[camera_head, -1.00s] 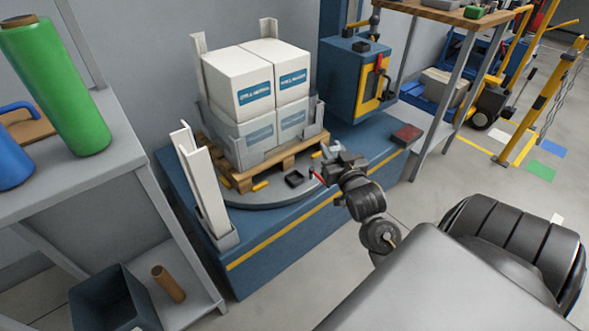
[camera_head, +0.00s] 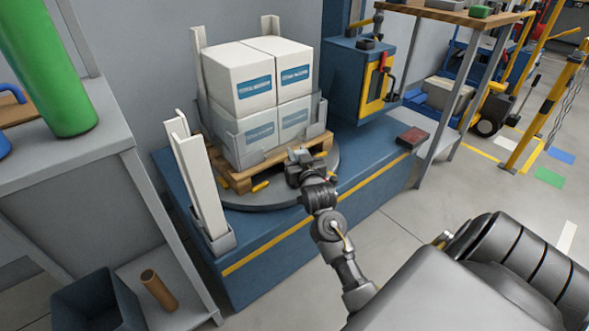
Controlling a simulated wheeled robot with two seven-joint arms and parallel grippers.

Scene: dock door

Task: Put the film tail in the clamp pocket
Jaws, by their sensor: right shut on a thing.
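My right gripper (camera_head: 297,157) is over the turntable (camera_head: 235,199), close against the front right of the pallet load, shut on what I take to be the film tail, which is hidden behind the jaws. Grey film (camera_head: 257,137) covers the lower boxes of the load. The small black part seen earlier on the turntable, possibly the clamp pocket, is now hidden behind my right gripper. My left gripper is not in view.
The white cartons (camera_head: 241,78) stand on a wooden pallet (camera_head: 239,179). A white upright post (camera_head: 200,180) is at the left. A blue control box (camera_head: 357,80) stands behind right, and a dark red block (camera_head: 412,137) lies on the blue base. A grey shelf (camera_head: 60,160) is at left.

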